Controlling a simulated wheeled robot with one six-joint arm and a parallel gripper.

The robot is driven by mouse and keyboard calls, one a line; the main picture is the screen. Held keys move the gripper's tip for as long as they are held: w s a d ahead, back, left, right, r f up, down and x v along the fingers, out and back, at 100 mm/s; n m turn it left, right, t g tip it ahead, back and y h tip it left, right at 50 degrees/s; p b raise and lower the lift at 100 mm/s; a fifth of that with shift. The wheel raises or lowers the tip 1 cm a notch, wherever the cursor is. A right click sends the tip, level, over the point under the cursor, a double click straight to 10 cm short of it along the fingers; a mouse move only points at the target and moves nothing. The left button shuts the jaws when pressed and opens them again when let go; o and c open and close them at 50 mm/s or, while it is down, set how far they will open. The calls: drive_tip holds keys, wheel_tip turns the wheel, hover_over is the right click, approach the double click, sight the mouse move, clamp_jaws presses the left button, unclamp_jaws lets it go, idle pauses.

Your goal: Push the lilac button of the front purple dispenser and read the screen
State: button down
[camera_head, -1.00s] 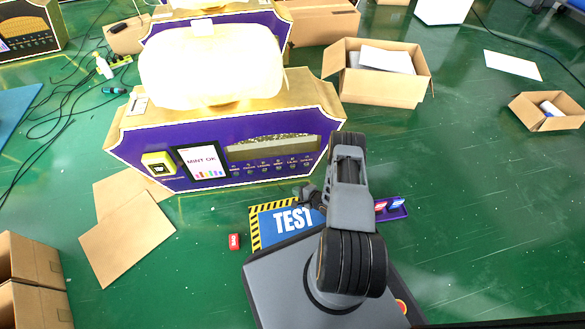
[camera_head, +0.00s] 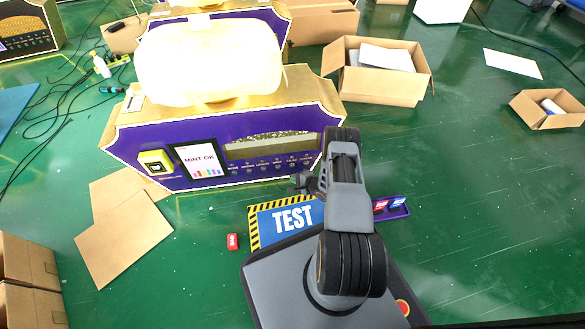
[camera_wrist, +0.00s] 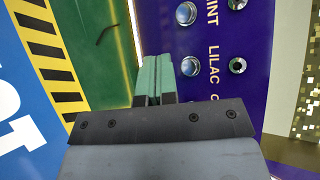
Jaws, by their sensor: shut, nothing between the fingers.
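The front purple dispenser (camera_head: 225,178) stands on the green floor with a row of small labelled buttons low on its face. Its screen (camera_head: 199,160) reads "MINT OK" above coloured bars. In the head view my gripper (camera_head: 300,183) is at the panel's lower right.
A blue TEST mat (camera_head: 292,218) with a striped edge lies before the dispenser. A small red item (camera_head: 232,242) is left of it, and a purple tray (camera_head: 402,211) with small packs is right. Flattened cardboard (camera_head: 125,238) lies left. Open boxes (camera_head: 375,92) stand behind right.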

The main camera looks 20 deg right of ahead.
drive_tip(key=shift+w+d, duration=0.2)
drive_tip(key=shift+w, duration=0.5)
drive_tip(key=shift+w+d, duration=0.15)
drive_tip(key=shift+w, duration=0.5)
drive_tip(key=shift+w, duration=0.2)
idle(1.1)
drive_tip(key=shift+w+d, duration=0.1)
drive_tip(key=shift+w, duration=0.1)
drive_tip(key=shift+w+d, duration=0.1)
drive_tip(key=shift+w, duration=0.35)
idle(0.7)
drive_tip(key=shift+s, duration=0.1)
idle(0.3)
drive_tip(key=shift+s+a+p, duration=0.2)
drive_tip(key=shift+s+p, duration=0.25)
drive_tip(key=shift+s, duration=0.3)
drive_tip(key=shift+s, duration=0.15)
drive_tip(key=shift+s+a+p, duration=0.2)
drive_tip(key=shift+s+p, duration=0.1)
drive_tip(key=shift+s, duration=0.45)
drive_tip(key=shift+s+a+p, duration=0.2)
drive_tip(key=shift+s+p, duration=0.15)
drive_tip(key=shift+s, duration=0.45)
drive_tip(key=shift+s+a+p, duration=0.2)
drive_tip(key=shift+s+p, duration=0.1)
drive_tip(key=shift+s, duration=0.45)
